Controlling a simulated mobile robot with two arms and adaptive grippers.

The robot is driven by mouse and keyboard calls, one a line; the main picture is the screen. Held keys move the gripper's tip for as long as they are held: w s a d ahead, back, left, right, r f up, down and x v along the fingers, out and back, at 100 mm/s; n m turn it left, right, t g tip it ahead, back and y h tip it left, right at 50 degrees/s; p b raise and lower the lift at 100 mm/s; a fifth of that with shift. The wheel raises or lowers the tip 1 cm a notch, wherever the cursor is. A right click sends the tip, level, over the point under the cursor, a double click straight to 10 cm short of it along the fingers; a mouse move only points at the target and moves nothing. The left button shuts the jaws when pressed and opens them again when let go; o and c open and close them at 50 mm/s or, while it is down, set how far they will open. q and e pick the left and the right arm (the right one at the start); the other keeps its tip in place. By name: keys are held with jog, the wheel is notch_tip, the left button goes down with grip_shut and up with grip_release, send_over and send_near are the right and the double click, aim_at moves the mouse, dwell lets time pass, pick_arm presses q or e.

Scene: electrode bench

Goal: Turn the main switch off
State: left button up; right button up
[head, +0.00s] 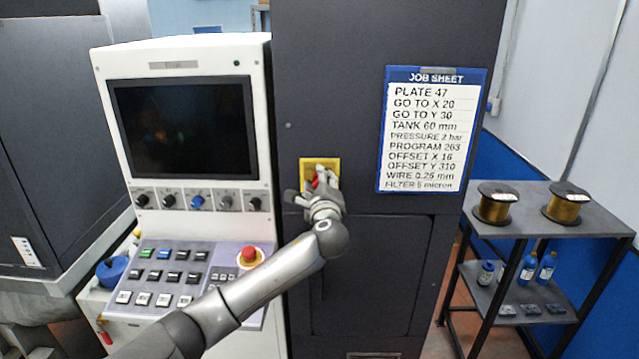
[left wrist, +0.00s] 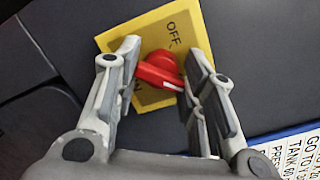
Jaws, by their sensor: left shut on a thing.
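The main switch is a red rotary knob (left wrist: 158,68) on a yellow plate (left wrist: 110,40) on the dark cabinet. In the left wrist view, OFF is printed at the plate's upper right and part of ON shows at its lower left. A pale mark on the knob's handle sits at its lower right end, at neither label. In the head view the yellow plate (head: 306,164) is partly covered by my left gripper (head: 322,180), and only a little red shows. My left gripper's fingers (left wrist: 166,72) are on both sides of the knob, shut on it. My right gripper is not in view.
A job sheet (head: 432,130) hangs right of the switch. A control console (head: 110,66) with a screen, knobs, buttons and a red emergency stop (head: 249,254) stands to the left. A shelf cart (head: 535,226) with wire spools and bottles is at the right.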

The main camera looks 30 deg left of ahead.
pick_arm(q)
jog(key=n+b, duration=0.4)
jog(key=n, duration=0.4)
jog(key=shift+r+h+b, duration=0.1)
jog(key=shift+h+b, duration=0.2)
jog(key=shift+h, duration=0.1)
jog(key=shift+a+r+n+h+b, duration=0.1)
jog(key=shift+n+h+b, duration=0.4)
jog(key=shift+n, duration=1.65)
jog(key=shift+a+n+h+b, duration=0.1)
jog(key=shift+n+b, duration=0.65)
jog(key=shift+n, duration=1.4)
jog(key=shift+d, duration=0.1)
jog(key=o, duration=0.8)
jog(key=shift+s, duration=0.1)
